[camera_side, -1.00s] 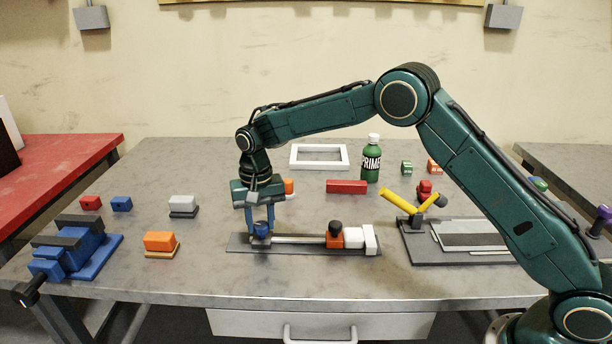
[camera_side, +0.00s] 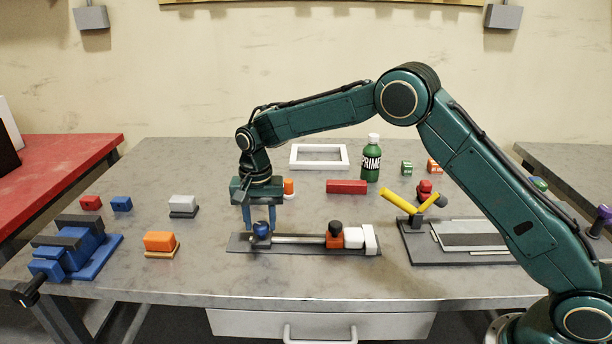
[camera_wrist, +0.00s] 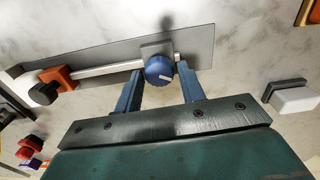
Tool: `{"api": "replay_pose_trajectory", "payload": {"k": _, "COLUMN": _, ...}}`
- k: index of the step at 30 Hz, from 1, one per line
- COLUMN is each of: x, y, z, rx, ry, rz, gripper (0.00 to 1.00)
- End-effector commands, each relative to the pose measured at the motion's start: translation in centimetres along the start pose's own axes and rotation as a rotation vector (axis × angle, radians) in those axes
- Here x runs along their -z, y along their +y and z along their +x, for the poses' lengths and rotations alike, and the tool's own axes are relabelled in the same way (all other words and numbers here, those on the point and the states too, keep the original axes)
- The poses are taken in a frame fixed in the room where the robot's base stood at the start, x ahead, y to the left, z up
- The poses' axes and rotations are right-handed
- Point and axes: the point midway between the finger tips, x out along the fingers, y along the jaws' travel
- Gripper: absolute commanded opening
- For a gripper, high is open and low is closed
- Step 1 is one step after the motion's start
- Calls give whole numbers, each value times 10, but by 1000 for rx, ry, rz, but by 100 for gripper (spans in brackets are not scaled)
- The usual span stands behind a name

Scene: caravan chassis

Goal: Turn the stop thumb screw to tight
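A round blue knob (camera_side: 261,229) stands on a grey block near the left end of a rail fixture; I take it as the stop thumb screw. In the wrist view the knob (camera_wrist: 157,68) carries a short white mark on its right side. My gripper (camera_side: 260,230) points down over it, one blue finger on each side. In the wrist view my gripper (camera_wrist: 159,66) is open, with narrow gaps between the knob and the fingertips. Whether the fingertips reach down to the knob's full height is hard to tell.
The rail's dark baseplate (camera_side: 310,249) also bears an orange block (camera_side: 334,240) with a black knob (camera_side: 335,227) and a white block (camera_side: 354,238). A blue vise (camera_side: 75,248) and an orange block on a tan base (camera_side: 160,243) are to the left. A green bottle (camera_side: 372,160) stands behind.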

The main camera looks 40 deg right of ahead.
Motion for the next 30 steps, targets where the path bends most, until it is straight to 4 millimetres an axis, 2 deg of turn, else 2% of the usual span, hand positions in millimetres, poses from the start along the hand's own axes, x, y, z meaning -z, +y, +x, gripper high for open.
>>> {"api": "replay_pose_trajectory", "payload": {"k": 1, "x": 0, "y": 0, "z": 0, "rx": 1, "ry": 0, "rz": 0, "gripper": 50}}
{"api": "replay_pose_trajectory", "payload": {"k": 2, "x": 0, "y": 0, "z": 0, "rx": 0, "ry": 0, "rz": -1, "gripper": 54}}
{"api": "replay_pose_trajectory", "payload": {"k": 11, "x": 0, "y": 0, "z": 0, "rx": -2, "ry": -2, "rz": -2, "gripper": 54}}
{"api": "replay_pose_trajectory", "payload": {"k": 17, "x": 0, "y": 0, "z": -7, "rx": 0, "ry": -1, "rz": -3, "gripper": 54}}
{"api": "replay_pose_trajectory", "payload": {"k": 23, "x": 0, "y": 0, "z": -28, "rx": 1, "ry": 0, "rz": -3, "gripper": 54}}
{"api": "replay_pose_trajectory", "payload": {"k": 30, "x": 0, "y": 0, "z": -67, "rx": 2, "ry": 1, "rz": -2, "gripper": 54}}
